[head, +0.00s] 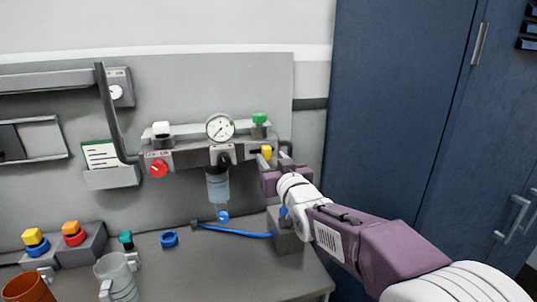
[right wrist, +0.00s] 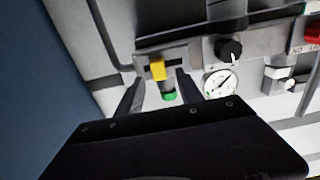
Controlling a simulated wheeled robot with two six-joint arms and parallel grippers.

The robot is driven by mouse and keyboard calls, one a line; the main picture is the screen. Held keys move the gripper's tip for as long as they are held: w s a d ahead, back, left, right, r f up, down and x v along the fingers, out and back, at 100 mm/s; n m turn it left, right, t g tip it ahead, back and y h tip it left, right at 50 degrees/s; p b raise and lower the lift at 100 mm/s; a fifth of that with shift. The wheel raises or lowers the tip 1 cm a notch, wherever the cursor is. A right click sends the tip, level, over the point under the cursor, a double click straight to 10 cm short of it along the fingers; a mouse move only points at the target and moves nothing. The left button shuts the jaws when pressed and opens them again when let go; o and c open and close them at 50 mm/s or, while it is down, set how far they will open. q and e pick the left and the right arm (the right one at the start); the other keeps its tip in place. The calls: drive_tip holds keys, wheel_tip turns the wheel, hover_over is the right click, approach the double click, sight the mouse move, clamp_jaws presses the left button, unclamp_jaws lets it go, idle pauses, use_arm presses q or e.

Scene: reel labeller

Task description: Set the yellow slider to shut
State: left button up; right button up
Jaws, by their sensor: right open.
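The yellow slider (head: 266,151) is a small knob on the grey unit at the right of the wall panel. A dark slot shows to its left in the head view; any markings on it are too small to read. My right gripper (head: 274,168) is just in front of and below the slider in that view. In the right wrist view the yellow slider (right wrist: 157,69) shows between the two open dark fingers (right wrist: 159,80), with no clear contact. My left gripper is not in view.
A pressure gauge (head: 220,128), green knob (head: 260,119), red knob (head: 158,169) and black knob (right wrist: 229,49) are close by. A clear filter bowl (head: 218,186) hangs below. A blue hose (head: 240,233) lies on the bench. A blue cabinet (head: 390,110) stands at right.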

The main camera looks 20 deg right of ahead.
sight(268, 154)
drive_tip(key=w, duration=0.4)
drive_tip(key=shift+w+p, duration=0.2)
drive_tip(key=shift+p, duration=0.1)
clamp_jaws()
idle(1.1)
